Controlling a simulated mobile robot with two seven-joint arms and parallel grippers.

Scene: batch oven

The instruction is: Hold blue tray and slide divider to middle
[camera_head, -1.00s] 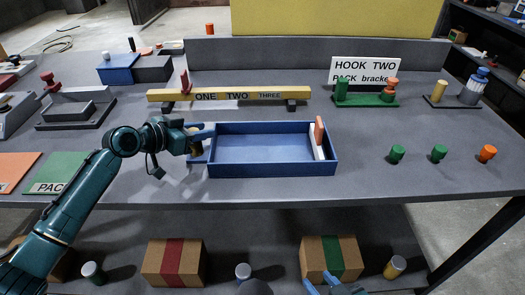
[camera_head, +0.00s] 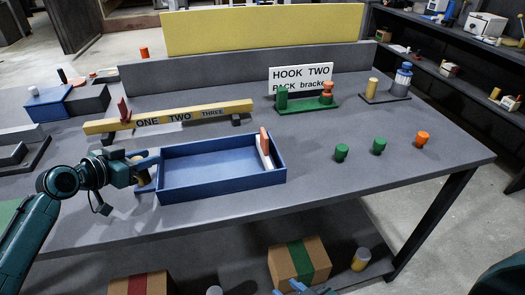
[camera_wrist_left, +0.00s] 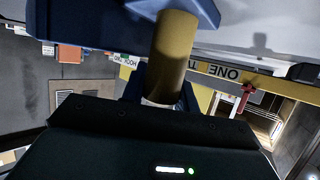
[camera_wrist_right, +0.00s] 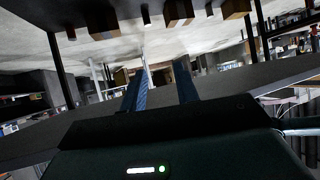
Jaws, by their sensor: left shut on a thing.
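The blue tray (camera_head: 222,190) lies on the grey table. A divider with a white panel (camera_head: 266,158) and an orange top piece (camera_head: 264,139) stands upright across its right end; the rest of the tray is empty. My left gripper (camera_head: 147,168) is shut on the yellow cylindrical handle at the tray's left end. That handle (camera_wrist_left: 172,55) shows between the fingers in the left wrist view. My right gripper (camera_head: 295,289) is low at the bottom edge of the head view, below the tabletop's front edge. Its fingers (camera_wrist_right: 161,90) are apart and empty in the right wrist view.
A yellow beam marked ONE TWO THREE (camera_head: 180,117) stands behind the tray. A green base (camera_head: 308,106) with pegs is at the back right. Green and orange cylinders (camera_head: 379,147) stand right of the tray. Boxes (camera_head: 298,262) sit on the lower shelf. The table's front edge is bare.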

